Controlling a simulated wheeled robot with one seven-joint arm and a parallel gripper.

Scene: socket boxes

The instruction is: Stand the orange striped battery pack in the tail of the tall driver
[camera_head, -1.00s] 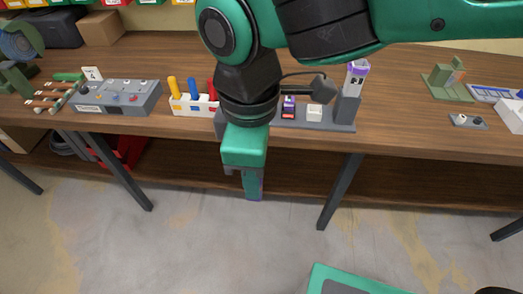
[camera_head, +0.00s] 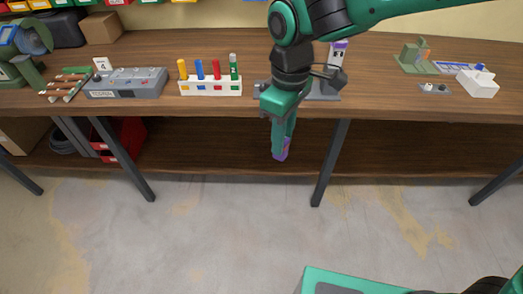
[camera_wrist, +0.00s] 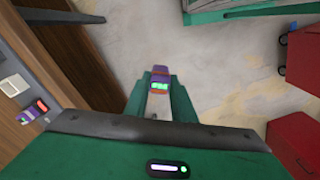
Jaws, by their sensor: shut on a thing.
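My gripper (camera_head: 281,156) is shut on a small purple battery pack (camera_head: 284,145) and holds it in front of the bench, below the tabletop edge. In the wrist view the pack (camera_wrist: 160,77) sits between the fingers, with a green-lit face and what looks like an orange-brown stripe. The tall driver (camera_head: 338,54), white with a purple top end, stands upright in a grey stand at the back right of my gripper. Any opening in its top cannot be made out.
A second purple pack (camera_wrist: 34,109) with a red-orange light sits on the bench in the wrist view. A white rack with coloured pegs (camera_head: 210,87) and a grey box (camera_head: 125,84) stand left on the tabletop (camera_head: 385,103).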

